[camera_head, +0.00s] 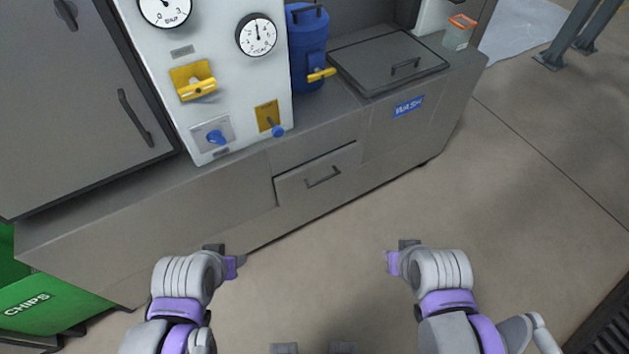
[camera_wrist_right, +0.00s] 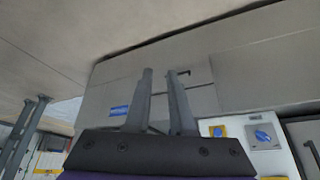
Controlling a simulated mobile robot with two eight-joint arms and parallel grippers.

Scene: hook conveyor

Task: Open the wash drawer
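The wash drawer is a grey front (camera_head: 340,161) low in the grey bench, with a dark bar handle (camera_head: 322,177). A dark line runs along its top edge; it looks shut or nearly so. The handle also shows in the right wrist view (camera_wrist_right: 184,72), beyond the fingers. My right gripper (camera_head: 389,258) is in front of the bench, apart from the drawer. Its two fingers (camera_wrist_right: 159,72) stand apart with nothing between them. My left gripper (camera_head: 240,260) is in front of the bench to the left, touching nothing; its finger gap is not clear.
A blue WASH label (camera_head: 408,107) is on the bench front, right of the drawer. Above stand a blue canister (camera_head: 307,45), a lidded hatch (camera_head: 375,58) and a gauge panel (camera_head: 225,70). A green CHIPS bin (camera_head: 50,305) is at lower left. The floor before the drawer is clear.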

